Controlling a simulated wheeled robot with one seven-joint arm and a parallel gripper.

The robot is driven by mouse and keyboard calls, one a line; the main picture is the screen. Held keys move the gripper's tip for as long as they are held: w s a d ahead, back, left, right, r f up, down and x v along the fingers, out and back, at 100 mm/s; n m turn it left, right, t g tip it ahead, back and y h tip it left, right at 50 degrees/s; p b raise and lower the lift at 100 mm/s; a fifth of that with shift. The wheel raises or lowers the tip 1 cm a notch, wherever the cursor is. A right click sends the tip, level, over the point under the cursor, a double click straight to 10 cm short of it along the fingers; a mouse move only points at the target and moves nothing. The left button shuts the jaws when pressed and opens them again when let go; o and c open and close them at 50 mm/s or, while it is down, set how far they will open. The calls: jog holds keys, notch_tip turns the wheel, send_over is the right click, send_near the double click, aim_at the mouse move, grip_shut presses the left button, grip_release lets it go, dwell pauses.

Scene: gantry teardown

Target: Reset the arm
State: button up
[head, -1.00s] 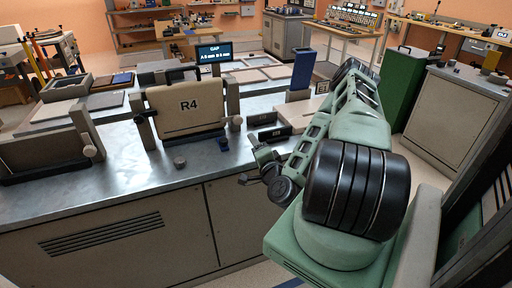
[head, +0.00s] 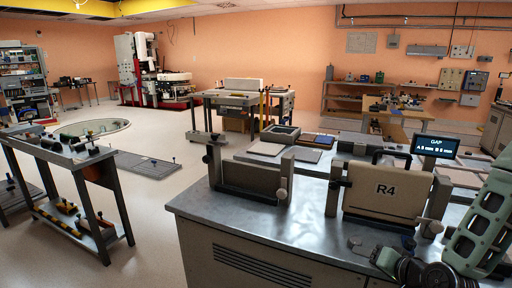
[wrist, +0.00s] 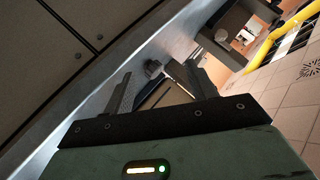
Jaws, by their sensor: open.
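My gripper (wrist: 158,95) shows in the wrist view with its two fingers spread apart and nothing between them. A metal bench edge and cabinet panels (wrist: 50,50) lie close beside it on the left. In the head view my green arm (head: 485,225) stands at the right edge, partly cut off by the frame. The gripper's fingertips cannot be made out in the head view.
The metal-topped bench (head: 280,225) carries a beige R4 panel (head: 385,188) in a stand, an empty-looking stand (head: 248,182) and a small GAP display (head: 436,146). A dark side table (head: 70,155) stands at left. Open floor (head: 150,220) lies between.

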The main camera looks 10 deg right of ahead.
jog(key=s+a+r+n+g, duration=0.3)
jog(key=a+n+g, duration=0.1)
jog(key=a, duration=0.4)
jog(key=s+a+r+n+g, duration=0.3)
jog(key=a+n, duration=0.2)
jog(key=a, duration=0.2)
jog(key=s+a+r+n+g+h, duration=0.1)
jog(key=s+a+r+n+g, duration=0.1)
jog(key=s+r, duration=0.3)
jog(key=s+a+r+n+g+h, duration=0.1)
jog(key=s+a+r, duration=0.4)
jog(key=s, duration=0.8)
jog(key=shift+s+a+n+g, duration=0.15)
jog(key=shift+s+n+g, duration=0.25)
jog(key=shift+n+g, duration=0.55)
